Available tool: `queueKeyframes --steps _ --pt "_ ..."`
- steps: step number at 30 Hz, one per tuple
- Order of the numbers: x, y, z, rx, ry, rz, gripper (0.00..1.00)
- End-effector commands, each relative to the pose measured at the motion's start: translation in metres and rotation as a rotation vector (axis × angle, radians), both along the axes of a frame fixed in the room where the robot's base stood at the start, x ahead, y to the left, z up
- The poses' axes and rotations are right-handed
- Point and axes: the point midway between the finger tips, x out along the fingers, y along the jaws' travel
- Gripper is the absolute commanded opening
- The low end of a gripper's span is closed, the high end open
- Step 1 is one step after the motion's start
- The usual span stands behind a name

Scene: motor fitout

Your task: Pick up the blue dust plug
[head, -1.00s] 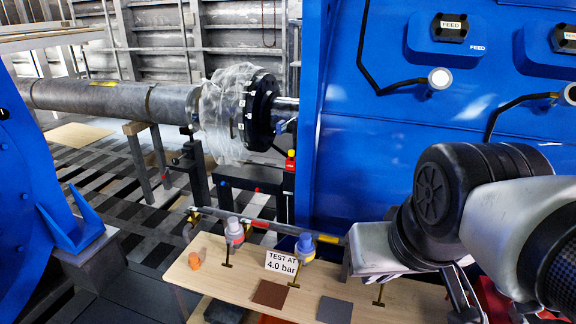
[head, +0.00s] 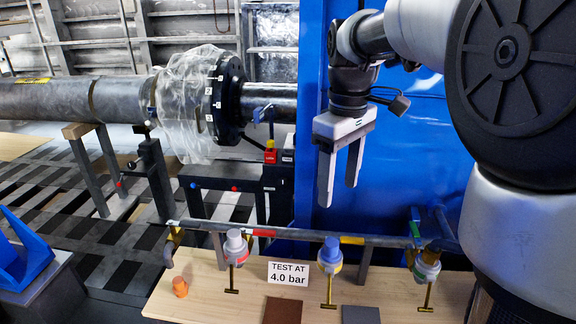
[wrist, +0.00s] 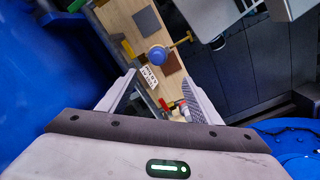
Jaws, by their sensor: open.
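The blue dust plug (head: 330,249) sits on top of the middle fitting on the wooden board, above a brass T-handle. In the wrist view the blue plug (wrist: 157,55) shows ahead of the jaws, with the board around it. My gripper (head: 338,194) points down, open and empty, above and a little behind the plug in the head view, clearly apart from it. In the wrist view the open jaws (wrist: 158,84) frame the area near the sign and a fitting with red on it.
The board (head: 215,287) also carries a white-capped fitting (head: 235,243), a fitting at right (head: 427,266), an orange plug (head: 180,287), a "TEST AT 4.0 bar" sign (head: 288,274), and brown (head: 282,311) and grey (head: 361,314) patches. A pipe rail (head: 290,234) runs behind. A blue panel (head: 400,150) stands at the back.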

Motion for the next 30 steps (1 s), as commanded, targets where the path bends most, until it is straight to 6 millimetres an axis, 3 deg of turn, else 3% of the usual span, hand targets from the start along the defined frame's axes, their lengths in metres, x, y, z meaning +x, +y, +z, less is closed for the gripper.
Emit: queueKeyframes --steps 7,18,30 --pt "0.005 0.0 -0.026 -0.003 0.017 0.024 0.59" --pt "0.004 0.0 -0.104 -0.003 0.017 0.022 0.59" --pt "0.006 -0.001 -0.143 -0.003 0.016 0.021 0.59"
